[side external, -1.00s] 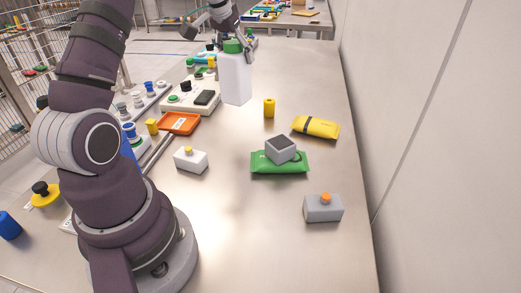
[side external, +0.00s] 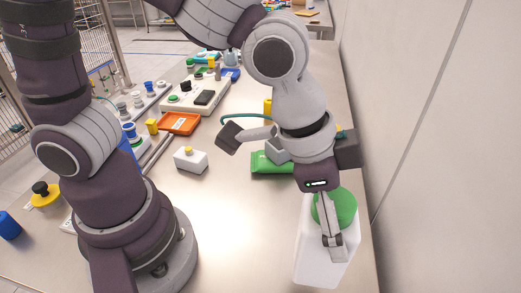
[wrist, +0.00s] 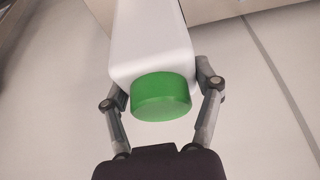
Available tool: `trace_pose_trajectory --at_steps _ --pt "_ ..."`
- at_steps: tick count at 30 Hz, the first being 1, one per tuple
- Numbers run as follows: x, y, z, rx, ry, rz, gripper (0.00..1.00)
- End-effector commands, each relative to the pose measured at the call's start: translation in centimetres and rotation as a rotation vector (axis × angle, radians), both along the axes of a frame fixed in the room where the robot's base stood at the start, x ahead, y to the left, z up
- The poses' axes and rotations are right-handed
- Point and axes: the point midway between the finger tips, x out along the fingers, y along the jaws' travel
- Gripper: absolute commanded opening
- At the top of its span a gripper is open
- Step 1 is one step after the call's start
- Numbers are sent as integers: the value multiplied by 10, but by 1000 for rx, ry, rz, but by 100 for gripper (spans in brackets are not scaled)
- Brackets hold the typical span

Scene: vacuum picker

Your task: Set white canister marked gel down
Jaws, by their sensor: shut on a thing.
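The white canister (side external: 318,258) with a green cap is at the lower right of the side external view, near the table's right edge. My gripper (side external: 332,240) is shut on the canister near its capped end. In the wrist view the white body (wrist: 150,42) and green cap (wrist: 161,95) sit between the two fingers (wrist: 158,85). The canister looks tilted in the side external view. No gel marking is visible on the sides shown. I cannot tell whether its base touches the table.
A green packet (side external: 270,164) lies behind my wrist, partly hidden. A white box with a yellow button (side external: 190,160) and an orange tray (side external: 178,123) are to the left. The table (side external: 235,215) is clear in its front middle. A wall (side external: 430,150) stands along the right.

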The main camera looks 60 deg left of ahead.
Motion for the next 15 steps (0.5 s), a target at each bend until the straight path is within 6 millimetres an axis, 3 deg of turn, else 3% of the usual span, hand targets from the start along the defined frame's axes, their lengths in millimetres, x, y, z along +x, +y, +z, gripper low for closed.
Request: trace_pose_trajectory --at_steps 9,15 --pt "0 1 -58 4 4 2 24" --pt "1 1 -61 1 -1 3 24"
